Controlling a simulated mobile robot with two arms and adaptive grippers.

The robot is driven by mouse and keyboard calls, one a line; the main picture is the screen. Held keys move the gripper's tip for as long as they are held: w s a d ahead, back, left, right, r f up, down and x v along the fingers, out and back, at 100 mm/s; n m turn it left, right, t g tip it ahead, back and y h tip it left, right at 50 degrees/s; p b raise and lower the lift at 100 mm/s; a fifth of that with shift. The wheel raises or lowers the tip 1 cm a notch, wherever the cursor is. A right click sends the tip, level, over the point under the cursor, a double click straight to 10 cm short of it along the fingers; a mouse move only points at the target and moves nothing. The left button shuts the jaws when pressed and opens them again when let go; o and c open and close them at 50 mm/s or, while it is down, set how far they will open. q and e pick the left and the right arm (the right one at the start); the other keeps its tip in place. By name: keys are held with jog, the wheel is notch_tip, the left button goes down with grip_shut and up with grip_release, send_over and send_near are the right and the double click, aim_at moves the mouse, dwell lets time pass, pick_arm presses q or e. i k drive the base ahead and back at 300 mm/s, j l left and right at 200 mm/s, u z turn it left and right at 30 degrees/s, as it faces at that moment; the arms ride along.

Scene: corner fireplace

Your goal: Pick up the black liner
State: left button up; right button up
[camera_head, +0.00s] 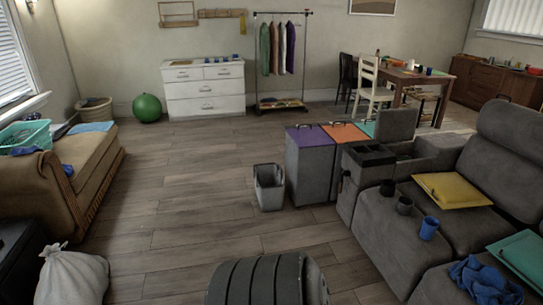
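I cannot pick out the black liner for certain. A small grey open bin (269,190) stands on the floor near the middle, beside the grey cabinet; its inside is dark, and I cannot tell whether a liner is in it. A dark item (66,127) lies on the tan sofa at the left, too small to identify. A tied white bag (73,277) rests on the floor at lower left. Neither of my grippers is in view.
The grey cabinet (309,171) with coloured lids stands beside the grey recliner sofa (390,221) at right. The tan sofa (85,170) is at left. A white dresser (205,91) and green ball (147,107) are at the back. The wooden floor between is clear.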

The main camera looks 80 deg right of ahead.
aim_at(388, 188)
jog(key=z, duration=3.75)
